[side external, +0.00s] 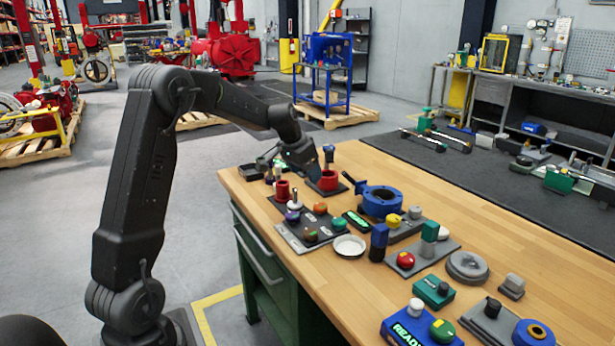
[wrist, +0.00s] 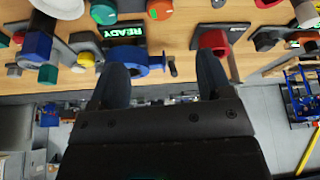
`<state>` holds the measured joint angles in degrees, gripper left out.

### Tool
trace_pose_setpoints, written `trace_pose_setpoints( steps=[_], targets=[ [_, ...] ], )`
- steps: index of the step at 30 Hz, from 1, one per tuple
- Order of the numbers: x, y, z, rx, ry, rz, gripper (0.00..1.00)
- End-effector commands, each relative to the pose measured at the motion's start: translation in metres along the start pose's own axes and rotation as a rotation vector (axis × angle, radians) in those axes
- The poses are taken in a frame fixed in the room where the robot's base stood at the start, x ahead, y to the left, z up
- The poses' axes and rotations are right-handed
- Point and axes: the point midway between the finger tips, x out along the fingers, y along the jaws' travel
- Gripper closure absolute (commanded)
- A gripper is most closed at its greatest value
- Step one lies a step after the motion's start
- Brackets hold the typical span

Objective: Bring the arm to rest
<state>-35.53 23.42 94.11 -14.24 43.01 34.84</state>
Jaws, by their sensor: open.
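My gripper (side external: 308,165) hangs low over the far left part of the wooden workbench (side external: 545,230), close to a red cup-shaped part (side external: 329,181). The wrist view shows its two dark fingers (wrist: 162,85) spread apart with nothing held between them. The blue valve body (side external: 381,202) with its round opening stands on the bench to the right of the gripper. The valve body also shows in the wrist view (wrist: 122,60), partly behind one finger. Whether the gripper touches the red part is unclear.
A panel with coloured knobs (side external: 292,235), a white dish (side external: 349,246), a green button box (side external: 433,291) and a blue READY box (side external: 408,330) crowd the bench. Its right side is mostly clear. A blue cart (side external: 325,85) stands beyond it on the floor.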

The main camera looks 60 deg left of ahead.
Motion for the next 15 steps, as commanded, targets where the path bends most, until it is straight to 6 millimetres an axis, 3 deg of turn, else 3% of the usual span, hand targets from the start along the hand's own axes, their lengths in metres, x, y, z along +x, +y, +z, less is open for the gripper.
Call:
trace_pose_setpoints(
  steps=[11,15],
  targets=[
    [-0.001,0.001,0.000,0.000,0.000,0.000,0.28],
    [-0.017,0.022,0.003,0.014,0.006,0.002,0.28]
  ],
)
